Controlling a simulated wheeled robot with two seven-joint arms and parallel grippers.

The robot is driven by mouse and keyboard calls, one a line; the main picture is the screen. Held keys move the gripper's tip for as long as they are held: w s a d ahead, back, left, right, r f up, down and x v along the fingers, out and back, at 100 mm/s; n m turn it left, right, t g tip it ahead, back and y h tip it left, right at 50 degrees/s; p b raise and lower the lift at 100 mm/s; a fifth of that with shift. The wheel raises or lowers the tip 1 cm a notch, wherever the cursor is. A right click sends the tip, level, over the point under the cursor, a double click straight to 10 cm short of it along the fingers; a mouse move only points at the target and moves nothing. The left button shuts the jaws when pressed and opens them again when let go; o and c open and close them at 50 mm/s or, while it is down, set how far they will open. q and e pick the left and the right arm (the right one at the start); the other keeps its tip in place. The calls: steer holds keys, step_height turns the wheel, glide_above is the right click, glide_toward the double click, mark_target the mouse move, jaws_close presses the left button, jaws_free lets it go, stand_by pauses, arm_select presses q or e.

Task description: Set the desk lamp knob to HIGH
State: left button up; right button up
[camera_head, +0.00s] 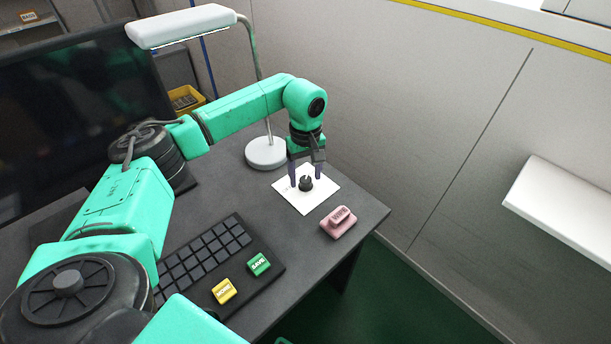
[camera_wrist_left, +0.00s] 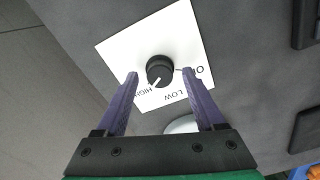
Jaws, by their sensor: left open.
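The desk lamp (camera_head: 190,25) has a white head on a curved stem and a round base on the desk. The black round knob (camera_head: 306,185) sits on a white label plate (camera_head: 290,199). In the left wrist view the knob (camera_wrist_left: 160,68) has a white pointer line slanting down-left, toward the HIGH end of the printed labels; LOW is to its right and a partly hidden label starting with O is further right. My left gripper (camera_head: 305,181) points down over the plate, open, with one finger on each side of the knob. I cannot tell whether the fingers touch it. My right gripper is out of view.
A pink block (camera_head: 339,222) lies close to the plate, near the desk's right edge. A dark monitor (camera_head: 75,95) stands at left. A wall panel rises behind the desk.

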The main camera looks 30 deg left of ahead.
mark_target(305, 179)
arm_select(q)
step_height(305, 179, up, 14)
steer(key=shift+f, duration=0.15)
stand_by(0.4)
